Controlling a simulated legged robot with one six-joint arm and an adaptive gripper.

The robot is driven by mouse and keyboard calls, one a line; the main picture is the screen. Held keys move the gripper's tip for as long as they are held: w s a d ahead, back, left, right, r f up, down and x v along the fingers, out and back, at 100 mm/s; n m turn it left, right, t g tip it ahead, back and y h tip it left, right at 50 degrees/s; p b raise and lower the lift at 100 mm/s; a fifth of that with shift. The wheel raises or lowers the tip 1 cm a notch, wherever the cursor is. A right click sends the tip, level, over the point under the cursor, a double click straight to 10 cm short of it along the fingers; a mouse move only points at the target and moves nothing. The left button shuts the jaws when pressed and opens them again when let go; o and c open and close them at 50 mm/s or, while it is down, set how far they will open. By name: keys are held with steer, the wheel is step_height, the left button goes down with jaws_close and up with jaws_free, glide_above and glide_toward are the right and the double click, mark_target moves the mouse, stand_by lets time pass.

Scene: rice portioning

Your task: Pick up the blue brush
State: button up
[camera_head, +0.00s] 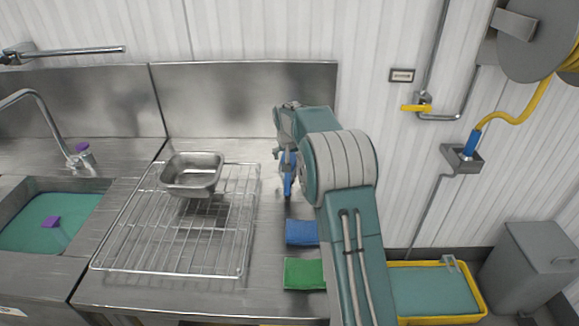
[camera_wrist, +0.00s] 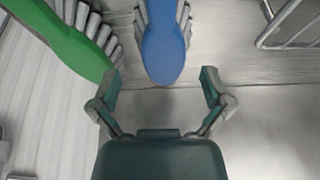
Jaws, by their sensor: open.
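The blue brush (camera_wrist: 163,48) shows at the top centre of the wrist view, with pale bristles along its sides and its rounded blue end toward me. My gripper (camera_wrist: 160,78) is open and empty, its fingertips to either side of that rounded end. I cannot tell whether the end lies between the fingers or just beyond them. In the head view, a narrow upright blue shape (camera_head: 288,178), apparently the brush, shows just below my gripper (camera_head: 287,156), partly hidden by it.
A green brush (camera_wrist: 68,38) lies close to the left finger in the wrist view. A wire rack (camera_head: 170,250) with a steel pan (camera_head: 192,176) stands left on the counter. Blue (camera_head: 301,233) and green (camera_head: 304,274) cloths lie near the arm. A sink (camera_head: 88,186) is far left.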

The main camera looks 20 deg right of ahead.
steer(key=x, duration=0.4)
steer(key=shift+w+a+f, duration=0.15)
steer(key=shift+a+f, duration=0.15)
steer(key=shift+a, duration=0.05)
steer(key=shift+w+d+f, duration=0.1)
steer(key=shift+d+f, duration=0.1)
steer(key=shift+d, duration=0.3)
steer(key=shift+a, duration=0.5)
steer(key=c, duration=1.3)
